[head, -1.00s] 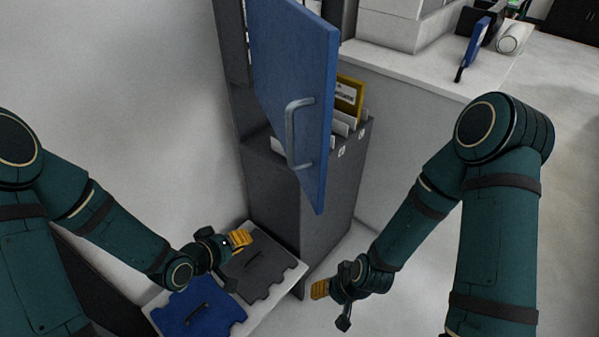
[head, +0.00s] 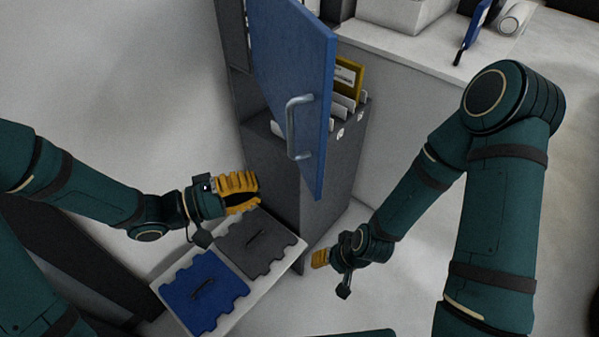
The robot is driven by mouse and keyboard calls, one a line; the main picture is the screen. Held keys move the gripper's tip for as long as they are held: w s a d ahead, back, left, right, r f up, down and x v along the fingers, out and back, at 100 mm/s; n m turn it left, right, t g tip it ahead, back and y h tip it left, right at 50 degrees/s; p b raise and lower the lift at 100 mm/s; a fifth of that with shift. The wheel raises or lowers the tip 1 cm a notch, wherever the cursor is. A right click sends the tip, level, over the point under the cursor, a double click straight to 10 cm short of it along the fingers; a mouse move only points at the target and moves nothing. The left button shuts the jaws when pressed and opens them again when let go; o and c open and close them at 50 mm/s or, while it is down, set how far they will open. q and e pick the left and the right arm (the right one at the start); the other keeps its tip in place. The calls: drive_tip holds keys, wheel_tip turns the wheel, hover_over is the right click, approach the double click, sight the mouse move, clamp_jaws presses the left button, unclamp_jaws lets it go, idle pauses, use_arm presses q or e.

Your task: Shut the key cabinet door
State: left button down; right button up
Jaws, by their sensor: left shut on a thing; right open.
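The blue cabinet door (head: 295,75) stands open, swung out from the dark grey cabinet (head: 335,185). Its grey bar handle (head: 291,128) faces me. My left gripper (head: 241,190), with yellow fingers, is left of and below the handle, in front of the cabinet's lower left side, apart from the door. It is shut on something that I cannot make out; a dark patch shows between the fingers. My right gripper (head: 319,258) is low, below the door's bottom corner, and open, with nothing seen in it. The door hides part of the cabinet's inside.
A yellow folder (head: 349,78) and white dividers (head: 346,102) stand in the cabinet. A blue panel (head: 205,290) and a grey panel (head: 258,245) with handles lie on a low white surface below. A white counter (head: 420,50) is at the back right.

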sight(308, 172)
use_arm(q)
drive_tip(key=x, duration=0.9)
drive_tip(key=shift+w+d, duration=0.1)
drive_tip(key=shift+d, duration=0.25)
drive_tip(key=shift+d, duration=0.1)
